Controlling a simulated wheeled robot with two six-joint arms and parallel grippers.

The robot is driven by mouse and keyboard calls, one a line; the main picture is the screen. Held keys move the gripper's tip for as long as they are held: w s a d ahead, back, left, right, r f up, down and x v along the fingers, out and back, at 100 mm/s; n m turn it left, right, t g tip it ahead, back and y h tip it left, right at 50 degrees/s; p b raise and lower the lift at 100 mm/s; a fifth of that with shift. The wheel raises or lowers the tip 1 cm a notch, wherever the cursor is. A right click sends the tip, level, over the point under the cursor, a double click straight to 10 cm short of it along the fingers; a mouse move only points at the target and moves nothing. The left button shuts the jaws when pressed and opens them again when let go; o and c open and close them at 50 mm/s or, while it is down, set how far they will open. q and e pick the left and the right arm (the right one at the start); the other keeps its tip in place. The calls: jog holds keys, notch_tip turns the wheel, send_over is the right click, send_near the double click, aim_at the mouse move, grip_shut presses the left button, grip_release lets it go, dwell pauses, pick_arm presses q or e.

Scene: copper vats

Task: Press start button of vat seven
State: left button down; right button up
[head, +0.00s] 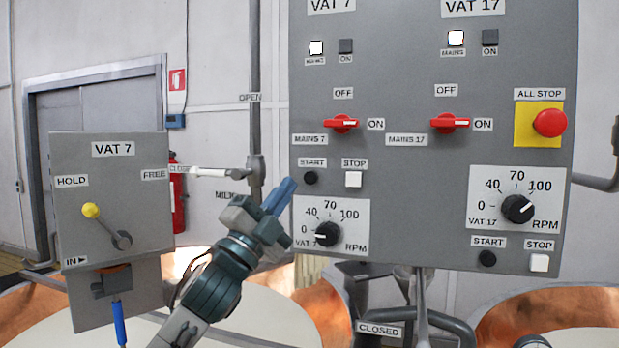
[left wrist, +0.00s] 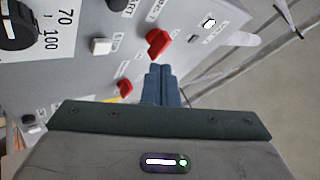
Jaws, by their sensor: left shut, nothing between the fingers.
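The grey control panel (head: 420,200) faces me, with vat 7 controls on its left half. The black vat 7 START button (head: 310,178) sits under its START label, left of the white STOP button (head: 353,179). In the left wrist view the black button (left wrist: 118,4) is cut by the top edge. My left gripper (head: 288,186) is shut and empty, its blue fingers just left of the START button in the head view. In the left wrist view its fingertips (left wrist: 156,68) lie below the red mains switch (left wrist: 158,42). I cannot tell contact. My right gripper is out of view.
The red MAINS 7 switch (head: 341,123) points to ON; its mains lamp (head: 316,47) is white and its ON lamp (head: 345,46) dark. Also near are the vat 7 RPM knob (head: 327,233), red ALL STOP (head: 549,123) and the lever box (head: 110,200) at left.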

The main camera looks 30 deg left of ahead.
aim_at(311, 178)
pick_arm(q)
jog(key=w+p, duration=0.2)
jog(key=w+a+p, duration=0.1)
jog(key=w, duration=0.2)
jog(key=w+a+p, duration=0.1)
jog(key=w+p, duration=0.1)
jog(key=w, duration=0.1)
jog(key=shift+p, duration=0.3)
jog(key=shift+w, duration=0.1)
dwell(1.6)
jog(key=shift+w+p, duration=0.15)
jog(key=shift+p, duration=0.15)
jog(key=shift+w+h, duration=0.2)
jog(key=shift+h, duration=0.1)
